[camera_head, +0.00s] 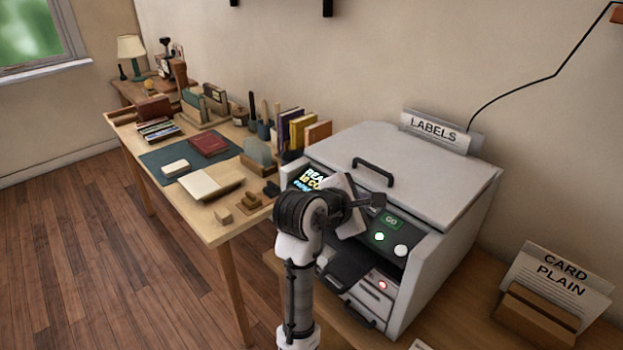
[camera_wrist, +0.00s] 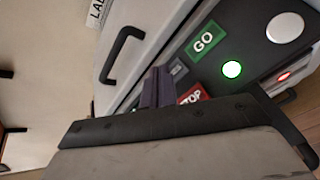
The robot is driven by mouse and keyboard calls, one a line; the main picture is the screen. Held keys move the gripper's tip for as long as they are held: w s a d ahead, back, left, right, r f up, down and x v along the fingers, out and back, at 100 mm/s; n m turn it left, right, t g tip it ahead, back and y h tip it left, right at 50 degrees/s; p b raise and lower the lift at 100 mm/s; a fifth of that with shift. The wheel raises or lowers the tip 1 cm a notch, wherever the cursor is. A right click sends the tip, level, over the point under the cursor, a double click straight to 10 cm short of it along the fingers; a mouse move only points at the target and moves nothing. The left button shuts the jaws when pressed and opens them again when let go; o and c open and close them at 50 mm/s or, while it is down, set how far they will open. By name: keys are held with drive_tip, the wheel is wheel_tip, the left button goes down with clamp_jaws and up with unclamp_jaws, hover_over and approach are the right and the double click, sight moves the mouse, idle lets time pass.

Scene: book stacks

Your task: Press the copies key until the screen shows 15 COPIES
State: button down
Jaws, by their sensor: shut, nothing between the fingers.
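The copier (camera_head: 440,265) stands on the right-hand table, lid down. Its screen (camera_head: 318,178) is partly covered by my arm; I read "REA…" and below it what looks like "10 CO…", the rest hidden. My gripper (camera_head: 377,200) is shut and empty, over the control panel (camera_head: 425,238). A green GO label (camera_wrist: 204,40) lies further along the panel. I cannot make out the copies key or whether the fingertips touch anything.
A lit green light (camera_wrist: 232,69), a white round knob (camera_wrist: 285,28) and a red light (camera_wrist: 284,76) are near GO. The lid handle (camera_head: 373,170) rises behind my gripper. A CARD PLAIN holder (camera_head: 540,315) stands right; a desk with books (camera_head: 207,145) stands left.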

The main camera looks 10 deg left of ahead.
drive_tip(key=shift+r+p, duration=0.3)
drive_tip(key=r+p, duration=0.2)
drive_tip(key=s+r+p, duration=0.1)
drive_tip(key=p, duration=0.2)
drive_tip(key=a+r+p, duration=0.1)
drive_tip(key=r+p, duration=0.1)
drive_tip(key=p, duration=0.1)
drive_tip(key=shift+s+a+r, duration=0.1)
drive_tip(key=shift+s+r, duration=0.2)
drive_tip(key=shift+s, duration=0.05)
idle(0.6)
